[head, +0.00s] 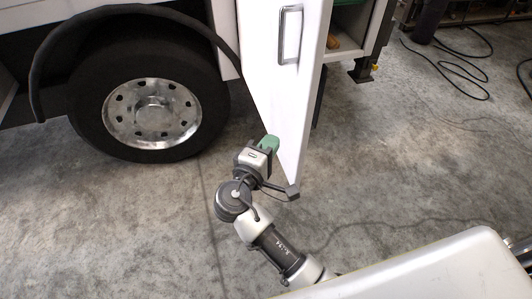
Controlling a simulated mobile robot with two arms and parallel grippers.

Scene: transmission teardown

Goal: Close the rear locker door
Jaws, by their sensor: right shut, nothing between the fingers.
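The rear locker door (270,74) is a white panel on the side of the truck, standing open and swung out toward me. A metal handle (290,36) is on its left face. Behind its right edge, part of the open locker (349,22) shows, with an orange-brown item inside. My right gripper (268,144) has green fingertips and is shut and empty. It is at the lower part of the door, in front of its left face; I cannot tell whether it touches. My left gripper is not in view.
A truck wheel (152,112) with a black fender (62,48) is left of the door. Black cables (455,62) lie on the concrete floor at the upper right.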

